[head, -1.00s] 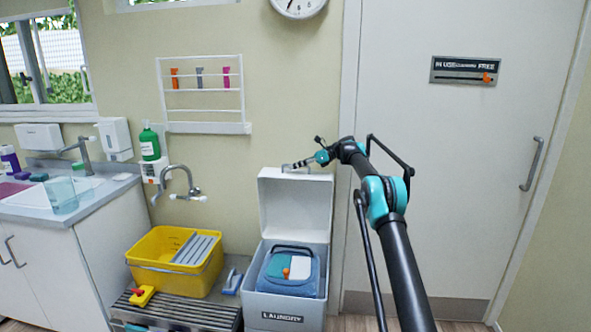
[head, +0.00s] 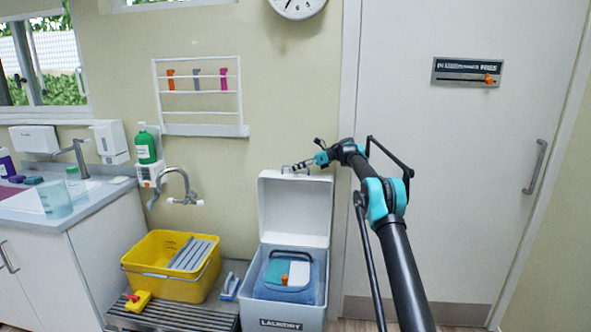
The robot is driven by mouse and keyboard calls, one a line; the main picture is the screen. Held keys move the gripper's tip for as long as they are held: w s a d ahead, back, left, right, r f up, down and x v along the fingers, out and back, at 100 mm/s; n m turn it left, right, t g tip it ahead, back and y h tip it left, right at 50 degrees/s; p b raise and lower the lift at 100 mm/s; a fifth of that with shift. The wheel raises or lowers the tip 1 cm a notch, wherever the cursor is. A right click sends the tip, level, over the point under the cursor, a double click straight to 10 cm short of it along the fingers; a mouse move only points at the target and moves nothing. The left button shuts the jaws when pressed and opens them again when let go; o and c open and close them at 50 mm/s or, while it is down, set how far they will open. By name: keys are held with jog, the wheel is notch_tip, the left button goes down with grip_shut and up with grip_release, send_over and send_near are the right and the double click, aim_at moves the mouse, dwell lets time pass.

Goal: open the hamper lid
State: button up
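The laundry hamper (head: 291,313) is a pale grey bin with a "LAUNDRY" label on its front, standing against the wall beside the door. Its white lid (head: 296,208) stands raised, roughly upright at the back of the bin. Inside the open hamper sits a blue container or bundle (head: 303,292) with teal, white and orange patches on top. My gripper (head: 290,168) is at the top edge of the lid, near a small handle there. The fingers are small in view, and I cannot tell whether they touch or grip the handle.
A wall tap (head: 176,190) and a white rack (head: 200,130) are above. The sink counter (head: 100,195) is at left. A closed door (head: 450,190) is at right.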

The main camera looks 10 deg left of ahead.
jog(key=v, duration=1.2)
jog(key=shift+w, duration=0.1)
jog(key=shift+s+d+r+n+h, duration=0.1)
jog(key=shift+s+d+n+h, duration=0.3)
jog(key=shift+s+n, duration=0.25)
jog(key=s+d+f+n+t+h, duration=0.1)
jog(key=s+d+f+n+h, duration=0.3)
jog(key=s, duration=1.6)
jog(key=s+d+f+n+t+h, duration=0.2)
jog(key=s+d+f+n, duration=0.6)
jog(key=s, duration=1.2)
jog(key=s+d+f+n+t+h, duration=0.1)
jog(key=s+d+f+n+h, duration=0.5)
jog(key=s+f, duration=0.5)
jog(key=s+d, duration=0.2)
jog(key=s, duration=0.7)
jog(key=shift+s+n+t+h, duration=0.15)
jog(key=shift+n+t+h, duration=0.15)
jog(key=shift+n, duration=0.05)
